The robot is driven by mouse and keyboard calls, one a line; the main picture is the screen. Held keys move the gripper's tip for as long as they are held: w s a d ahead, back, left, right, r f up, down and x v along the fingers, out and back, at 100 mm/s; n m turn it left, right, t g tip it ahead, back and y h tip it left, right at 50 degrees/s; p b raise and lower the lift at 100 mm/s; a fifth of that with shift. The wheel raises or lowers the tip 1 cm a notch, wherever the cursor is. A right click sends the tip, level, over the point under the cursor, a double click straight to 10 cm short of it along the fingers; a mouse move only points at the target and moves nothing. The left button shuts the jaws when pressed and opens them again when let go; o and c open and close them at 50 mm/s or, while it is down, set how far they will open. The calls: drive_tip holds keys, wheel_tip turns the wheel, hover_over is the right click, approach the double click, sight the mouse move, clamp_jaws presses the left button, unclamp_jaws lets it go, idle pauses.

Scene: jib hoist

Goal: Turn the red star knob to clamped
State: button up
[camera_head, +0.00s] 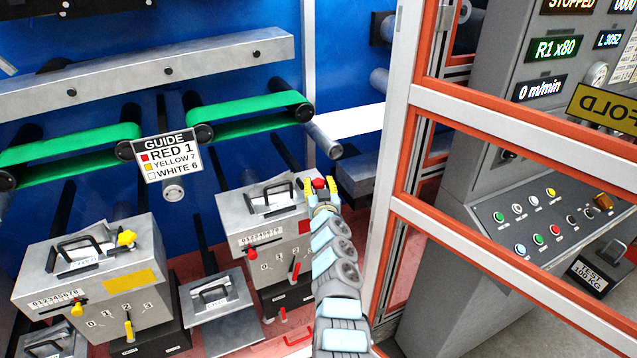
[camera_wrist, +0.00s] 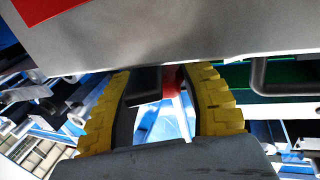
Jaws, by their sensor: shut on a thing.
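The red star knob (camera_head: 320,183) sits at the top right corner of the right grey metal box (camera_head: 240,208). My gripper (camera_head: 321,190) has its yellow fingers on either side of the knob and is shut on it. In the wrist view a red part (camera_wrist: 172,82) shows between the two yellow ribbed fingers (camera_wrist: 160,95); most of the knob is hidden. The grey box side fills the top of that view. Whether the knob is at clamped cannot be read.
The right box also bears a black handle (camera_head: 270,192) and a red lever (camera_head: 295,269). A similar box with a yellow knob (camera_head: 127,238) stands left. An orange-edged frame (camera_head: 405,130) rises close right of my arm. A guide sign (camera_head: 169,157) hangs behind.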

drive_tip(key=shift+f+m+h+b, duration=0.25)
drive_tip(key=shift+m+h+b, duration=0.15)
drive_tip(key=shift+h+b, duration=0.25)
drive_tip(key=shift+m+h+b, duration=0.3)
drive_tip(key=shift+h+b, duration=0.15)
drive_tip(key=shift+b, duration=0.2)
drive_tip(key=h+b, duration=0.1)
drive_tip(key=b, duration=0.1)
drive_tip(key=m+h+b, duration=0.1)
drive_tip(key=b, duration=0.2)
drive_tip(key=shift+a+f, duration=0.15)
drive_tip(key=shift+f, duration=0.05)
drive_tip(key=m+h+b, duration=0.1)
drive_tip(key=b, duration=0.3)
drive_tip(key=h+b, duration=0.1)
drive_tip(key=b, duration=0.3)
drive_tip(key=shift+r+m, duration=0.25)
drive_tip(key=shift+m, duration=0.15)
drive_tip(key=o, duration=1.2)
drive_tip(key=shift+r, duration=0.1)
